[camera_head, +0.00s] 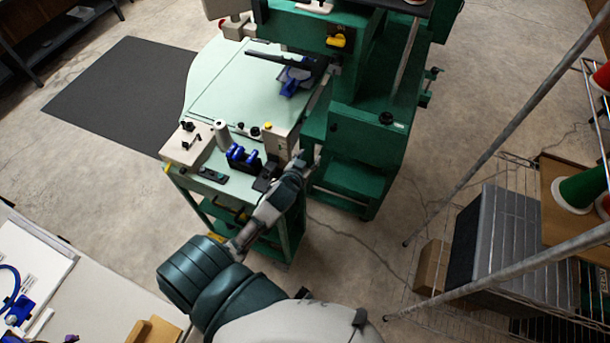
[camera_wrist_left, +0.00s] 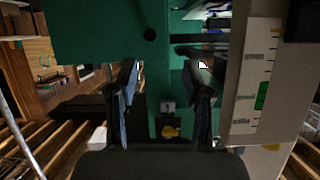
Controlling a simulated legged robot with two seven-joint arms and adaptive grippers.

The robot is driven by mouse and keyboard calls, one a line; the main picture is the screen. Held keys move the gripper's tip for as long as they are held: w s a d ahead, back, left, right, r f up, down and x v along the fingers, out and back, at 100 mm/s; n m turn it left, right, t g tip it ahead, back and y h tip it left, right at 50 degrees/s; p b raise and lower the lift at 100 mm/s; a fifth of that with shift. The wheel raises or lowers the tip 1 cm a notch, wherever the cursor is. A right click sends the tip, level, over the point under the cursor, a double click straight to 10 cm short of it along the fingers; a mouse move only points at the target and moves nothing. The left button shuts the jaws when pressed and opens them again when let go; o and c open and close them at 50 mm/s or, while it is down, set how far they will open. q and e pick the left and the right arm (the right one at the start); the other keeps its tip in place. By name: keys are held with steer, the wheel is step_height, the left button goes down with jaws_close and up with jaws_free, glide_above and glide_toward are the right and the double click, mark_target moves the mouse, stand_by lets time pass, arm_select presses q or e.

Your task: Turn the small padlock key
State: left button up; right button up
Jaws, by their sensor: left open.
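My left gripper (camera_head: 304,160) is beside the front of the green machine (camera_head: 365,132) in the head view. In the left wrist view its two fingers stand wide apart with nothing between their tips (camera_wrist_left: 168,72). A small yellow key (camera_wrist_left: 170,131) shows low between the fingers, just under a small grey block (camera_wrist_left: 167,107) that looks like the padlock. Both are against a dark green surface. I cannot tell how far they are from the fingers. In the head view I cannot make out the key or padlock near the gripper. My right gripper is not in view.
A pale green worktable (camera_head: 235,85) with blue clamps (camera_head: 242,153) stands left of the gripper. A wire shelf with slanted metal posts (camera_head: 480,150) stands at the right. A white panel with a scale (camera_wrist_left: 252,80) is close on the right in the wrist view.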

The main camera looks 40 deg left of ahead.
arm_select(q)
steer(key=shift+g, duration=0.7)
steer(key=f, duration=0.1)
steer(key=s+f, duration=0.1)
steer(key=f, duration=0.1)
steer(key=s+d+f, duration=0.1)
steer(key=f, duration=0.1)
steer(key=shift+s+d, duration=0.1)
steer(key=shift+s, duration=0.15)
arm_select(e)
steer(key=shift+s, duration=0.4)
